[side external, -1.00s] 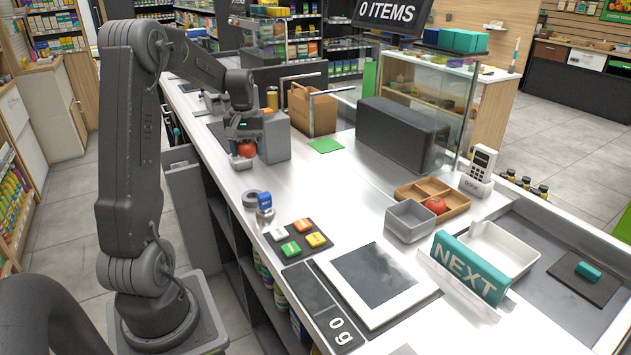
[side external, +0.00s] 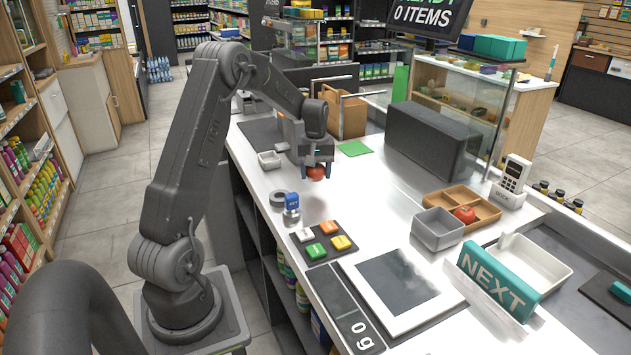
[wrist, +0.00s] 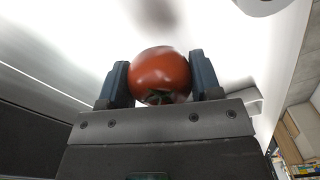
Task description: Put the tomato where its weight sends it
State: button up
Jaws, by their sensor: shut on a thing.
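My gripper (side external: 317,176) is shut on a red tomato (side external: 316,172), held above the counter. In the wrist view the tomato (wrist: 160,75) sits between the two dark fingers, stem end toward the palm. The scale's plate (side external: 397,280) is empty and its display (side external: 361,340) reads 0 g. Another red tomato (side external: 464,214) lies in the divided wooden tray (side external: 484,207) at the right. A grey open bin (side external: 437,231) stands beside that tray. A white tray (side external: 535,263) lies behind the NEXT bar (side external: 497,282).
A pad with several coloured buttons (side external: 324,243), a blue-topped item (side external: 291,205) and a dark ring (side external: 278,198) lie near the counter's front edge. A small pale dish (side external: 269,160) is left of the gripper. A dark box (side external: 430,143) stands behind. The counter between is clear.

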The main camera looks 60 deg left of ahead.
aim_at(315, 181)
jog(key=shift+f, duration=1.55)
jog(key=shift+f, duration=0.1)
jog(key=shift+f, duration=0.1)
jog(key=o, duration=1)
jog(key=shift+o, duration=0.2)
